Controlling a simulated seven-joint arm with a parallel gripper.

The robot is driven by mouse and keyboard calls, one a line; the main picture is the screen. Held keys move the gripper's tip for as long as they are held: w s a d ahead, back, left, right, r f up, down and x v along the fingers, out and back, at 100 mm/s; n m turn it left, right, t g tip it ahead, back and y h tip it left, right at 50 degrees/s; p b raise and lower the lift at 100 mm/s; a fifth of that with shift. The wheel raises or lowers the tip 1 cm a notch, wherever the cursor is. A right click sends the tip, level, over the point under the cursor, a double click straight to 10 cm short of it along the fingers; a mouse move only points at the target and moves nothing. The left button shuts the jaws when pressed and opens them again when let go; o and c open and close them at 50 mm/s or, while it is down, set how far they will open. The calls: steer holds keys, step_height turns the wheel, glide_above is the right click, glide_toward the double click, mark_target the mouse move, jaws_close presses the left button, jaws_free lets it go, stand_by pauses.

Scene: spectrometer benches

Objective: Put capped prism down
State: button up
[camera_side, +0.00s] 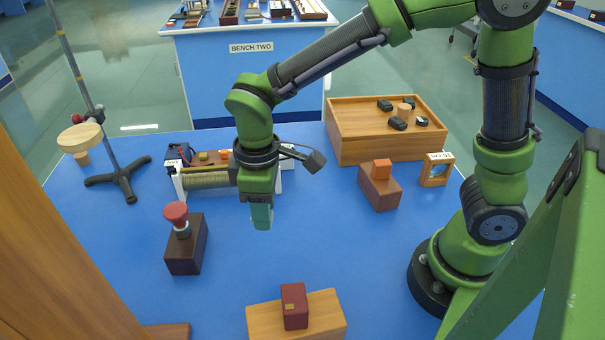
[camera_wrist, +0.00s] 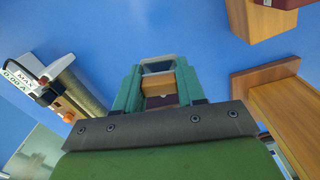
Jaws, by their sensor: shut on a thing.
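My gripper (camera_side: 262,216) hangs above the blue bench, left of its middle, pointing down. In the wrist view its two teal fingers (camera_wrist: 157,88) are closed on a small piece that I take for the capped prism (camera_wrist: 158,84). It shows a pale, glassy end, an orange-tan part and a dark maroon part between the fingers. In the side view the fingers hide most or all of it. I see only blue surface around the fingertips, and I cannot tell the exact height above the bench.
A dark block with a red knob (camera_side: 183,242) stands left of my gripper. A wooden block with a maroon box (camera_side: 294,306) is in front. Behind is an instrument with a coil (camera_side: 205,181). A wooden tray (camera_side: 372,151), orange-topped block (camera_side: 379,188) and small framed piece (camera_side: 436,170) stand right.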

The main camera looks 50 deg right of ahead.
step_height(320, 180, up, 3)
steer(key=shift+r, duration=0.1)
steer(key=w+d+m, duration=0.4)
steer(key=w+d, duration=0.2)
steer(key=w, duration=0.3)
steer(key=m, duration=1.2)
glide_above(307, 141)
step_height(307, 141, down, 10)
steer(key=shift+r, duration=0.25)
steer(key=shift+f, duration=2.95)
steer(key=shift+f, duration=0.1)
